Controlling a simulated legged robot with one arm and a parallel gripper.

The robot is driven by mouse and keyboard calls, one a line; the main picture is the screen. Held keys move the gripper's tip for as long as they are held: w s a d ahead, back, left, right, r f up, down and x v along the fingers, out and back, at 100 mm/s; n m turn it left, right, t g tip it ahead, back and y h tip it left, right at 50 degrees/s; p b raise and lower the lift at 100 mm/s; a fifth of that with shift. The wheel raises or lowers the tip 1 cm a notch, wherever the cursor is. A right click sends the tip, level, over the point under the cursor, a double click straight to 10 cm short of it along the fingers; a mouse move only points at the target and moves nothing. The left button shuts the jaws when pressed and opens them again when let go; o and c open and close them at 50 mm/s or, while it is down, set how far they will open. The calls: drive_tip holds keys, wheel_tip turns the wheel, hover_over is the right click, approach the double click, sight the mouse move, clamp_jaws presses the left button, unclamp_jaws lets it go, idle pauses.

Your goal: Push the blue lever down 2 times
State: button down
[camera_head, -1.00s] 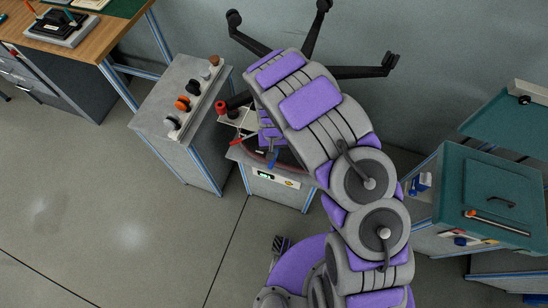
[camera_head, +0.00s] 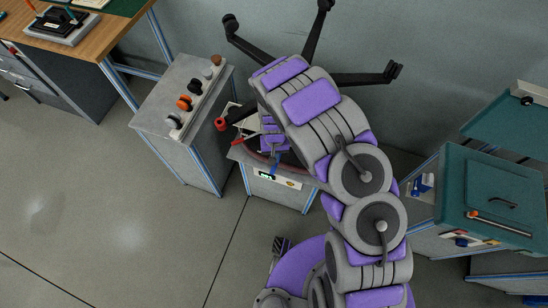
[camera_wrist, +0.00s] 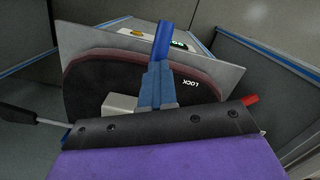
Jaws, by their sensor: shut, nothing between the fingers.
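The blue lever (camera_wrist: 164,40) stands out beyond my gripper in the wrist view, at the front of a dark, red-rimmed panel marked LOCK. It also shows as a small blue piece (camera_head: 274,170) in the head view, pointing toward the front of the low machine (camera_head: 290,198). My gripper (camera_wrist: 157,70) is shut and empty. Its blue-grey tip overlaps the base of the lever in the wrist view; whether it touches cannot be told. In the head view my gripper (camera_head: 272,143) is over the machine, just behind the lever, and my arm hides much of the machine's right side.
A grey cabinet (camera_head: 178,130) with several knobs stands to the left. A red-tipped black handle (camera_head: 221,124) and a red lever (camera_head: 237,142) are close to my gripper. A teal-topped cabinet (camera_head: 490,190) stands right. The floor (camera_head: 110,220) at left is clear.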

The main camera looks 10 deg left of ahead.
drive_tip(key=w, duration=0.1)
drive_tip(key=w+b, duration=0.1)
drive_tip(key=w, duration=0.1)
drive_tip(key=shift+w+a+r+b, duration=0.1)
drive_tip(key=shift+a+r+b, duration=0.1)
drive_tip(key=shift+r+b, duration=0.15)
drive_tip(key=shift+r, duration=0.1)
drive_tip(key=shift+a, duration=0.1)
wheel_tip(320, 180, up, 17)
drive_tip(key=w+p, duration=0.1)
drive_tip(key=p, duration=0.1)
drive_tip(key=shift+w+a, duration=0.25)
drive_tip(key=shift+r, duration=0.1)
idle(1.0)
